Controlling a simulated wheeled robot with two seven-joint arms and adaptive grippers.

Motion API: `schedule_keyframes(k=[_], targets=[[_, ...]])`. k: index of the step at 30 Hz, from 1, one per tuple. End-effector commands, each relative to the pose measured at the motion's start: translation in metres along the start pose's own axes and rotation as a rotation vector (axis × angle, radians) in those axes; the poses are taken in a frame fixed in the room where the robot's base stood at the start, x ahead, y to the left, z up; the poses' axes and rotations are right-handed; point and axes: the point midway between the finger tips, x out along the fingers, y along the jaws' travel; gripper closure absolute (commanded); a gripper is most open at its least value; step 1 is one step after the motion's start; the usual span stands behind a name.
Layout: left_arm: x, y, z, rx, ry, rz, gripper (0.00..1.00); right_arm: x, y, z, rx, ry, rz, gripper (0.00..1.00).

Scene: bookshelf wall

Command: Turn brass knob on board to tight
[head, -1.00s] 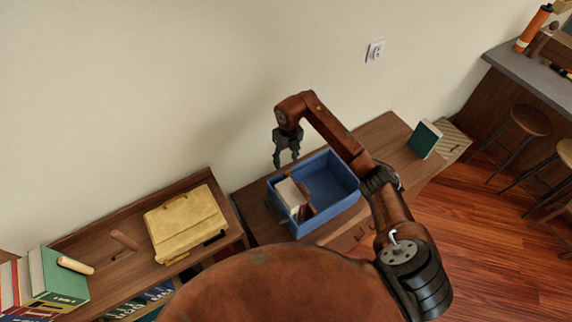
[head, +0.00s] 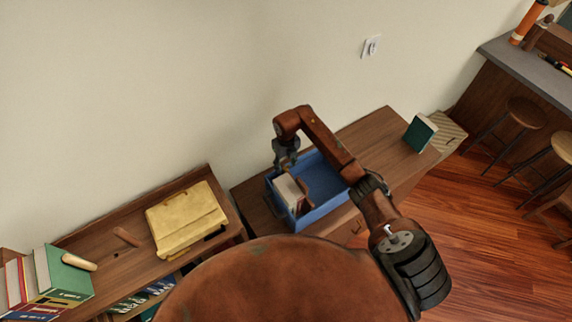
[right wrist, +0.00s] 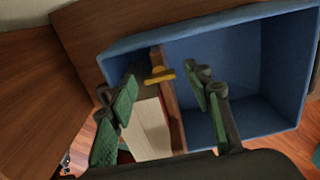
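The brass knob (right wrist: 160,75) shows in the right wrist view at the top of a brown wooden board (right wrist: 168,97). The board stands inside a blue bin (right wrist: 88,40); it also shows in the head view (head: 305,188). My right gripper (right wrist: 163,84) is open, its green-padded fingers apart on either side of the knob, with nothing between them clearly touched. In the head view my right gripper (head: 285,163) is over the bin's back left part, its tips partly hidden. My left gripper is not in view.
A pale book (right wrist: 150,130) stands in the bin beside the board. The bin's right half is empty. A green book (head: 420,134) stands on the shelf to the right. A yellow case (head: 186,220) and more books (head: 62,277) are on the left shelf.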

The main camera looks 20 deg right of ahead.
Motion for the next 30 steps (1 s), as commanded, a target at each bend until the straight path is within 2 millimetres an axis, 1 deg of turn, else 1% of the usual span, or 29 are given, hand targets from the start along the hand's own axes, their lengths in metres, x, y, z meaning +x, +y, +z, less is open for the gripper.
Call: schedule_keyframes(k=[1,2,17,24,30], targets=[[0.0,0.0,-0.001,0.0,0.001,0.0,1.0,0.0,0.0,0.0,0.0,0.0,0.0,0.58],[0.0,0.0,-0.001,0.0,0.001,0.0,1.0,0.0,0.0,0.0,0.0,0.0,0.0,0.6],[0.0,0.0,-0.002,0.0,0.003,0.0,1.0,-0.001,0.0,0.0,0.0,-0.001,0.0,0.95],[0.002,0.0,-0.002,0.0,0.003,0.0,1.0,-0.001,-0.001,0.001,0.017,-0.003,-0.002,0.96],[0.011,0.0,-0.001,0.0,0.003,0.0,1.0,0.0,-0.002,0.002,0.097,-0.005,-0.005,0.96]])
